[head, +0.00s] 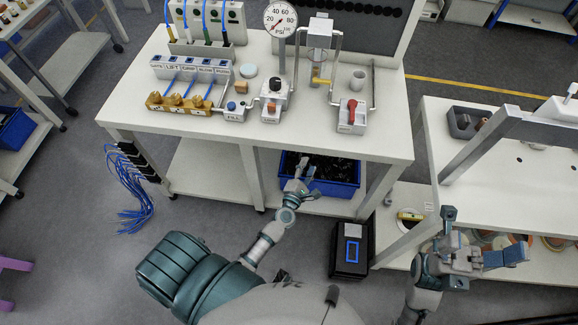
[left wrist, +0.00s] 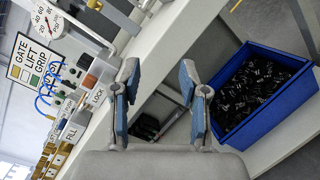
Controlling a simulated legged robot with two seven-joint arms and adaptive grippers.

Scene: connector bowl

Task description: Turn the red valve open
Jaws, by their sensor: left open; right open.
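A red valve handle (head: 351,110) stands on a white block (head: 350,128) at the front right of the workbench top. A LOCK-labelled block (left wrist: 97,95) with a reddish knob shows in the left wrist view. My left gripper (head: 298,187) is open and empty, below and in front of the bench edge, apart from both blocks; its fingers also show in the left wrist view (left wrist: 160,100). My right gripper (head: 475,252) is open and empty at the lower right.
A pressure gauge (head: 280,18) and pipes stand behind the blocks. Brass fittings (head: 178,105) and a FILL block (head: 235,114) lie left. A blue bin (head: 335,178) of black parts sits on the lower shelf. A second white table (head: 520,170) stands right.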

